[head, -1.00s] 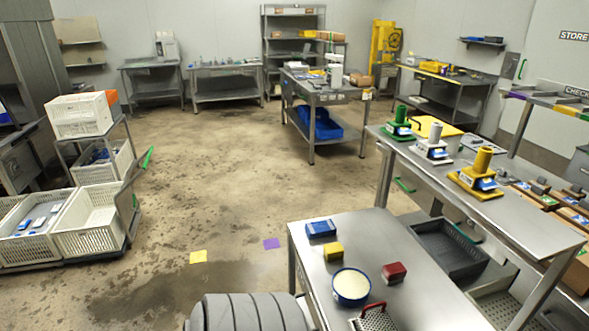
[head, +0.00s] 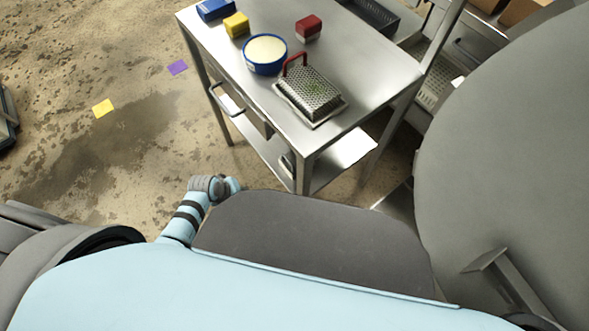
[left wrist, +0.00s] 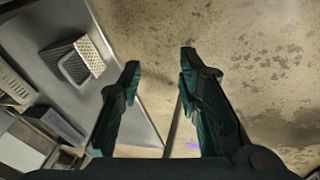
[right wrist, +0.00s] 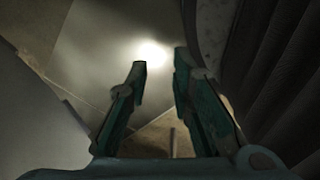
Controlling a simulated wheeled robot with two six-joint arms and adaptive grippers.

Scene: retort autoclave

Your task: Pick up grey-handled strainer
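No strainer with a clearly grey handle can be made out. In the head view a perforated metal box-shaped strainer (head: 312,96) with a red handle (head: 294,63) lies on the steel table (head: 350,62). In the left wrist view a dark grey open-ended item with a pale perforated panel (left wrist: 91,57) sits on a steel surface (left wrist: 120,100); I cannot tell its handle. My left gripper (left wrist: 160,65) is open and empty, to the right of that item. My right gripper (right wrist: 160,62) is open and empty over a blurred grey surface. Neither gripper shows in the head view.
A blue-rimmed tub (head: 265,55), a red block (head: 309,28), a yellow block (head: 236,25) and a blue box (head: 215,10) stand on the table. A lower shelf (head: 345,160) lies beneath. A dark crate (head: 372,15) is behind.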

